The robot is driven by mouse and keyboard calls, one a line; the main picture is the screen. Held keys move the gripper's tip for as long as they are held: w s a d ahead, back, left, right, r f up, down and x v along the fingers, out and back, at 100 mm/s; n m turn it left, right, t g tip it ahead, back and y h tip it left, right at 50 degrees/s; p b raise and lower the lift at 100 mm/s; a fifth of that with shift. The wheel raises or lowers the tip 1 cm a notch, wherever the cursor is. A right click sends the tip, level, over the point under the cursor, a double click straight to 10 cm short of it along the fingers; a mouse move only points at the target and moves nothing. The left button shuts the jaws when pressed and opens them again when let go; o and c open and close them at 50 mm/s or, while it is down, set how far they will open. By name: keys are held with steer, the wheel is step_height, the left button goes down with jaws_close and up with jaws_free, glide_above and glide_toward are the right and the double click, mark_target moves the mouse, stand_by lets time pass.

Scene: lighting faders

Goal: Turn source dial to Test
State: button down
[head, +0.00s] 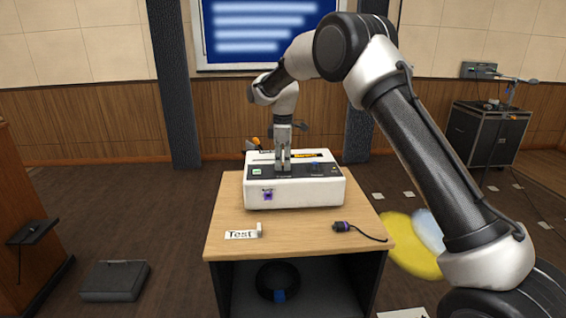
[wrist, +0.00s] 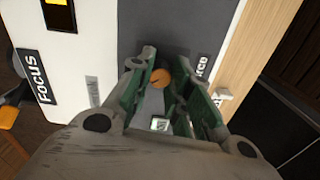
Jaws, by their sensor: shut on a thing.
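The white projector (head: 310,194) stands on a small wooden table, with a dark control strip on its top. My gripper (head: 283,166) points straight down at that strip. In the wrist view my gripper (wrist: 168,76) has its green-lined fingers closed around a small piece with an orange round face (wrist: 160,78), which seems to be the source dial. In the head view the gripper hides the dial.
A "Test" card (head: 240,235) with a small pale block (head: 260,230) lies at the table's front left. A dark plug with a cable (head: 342,226) lies at the front right. A "Focus" label (wrist: 42,80) is on the projector. The table's front middle is clear.

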steer(key=m, duration=1.2)
steer(key=shift+m, duration=2.2)
steer(key=c, duration=1.3)
jaws_free()
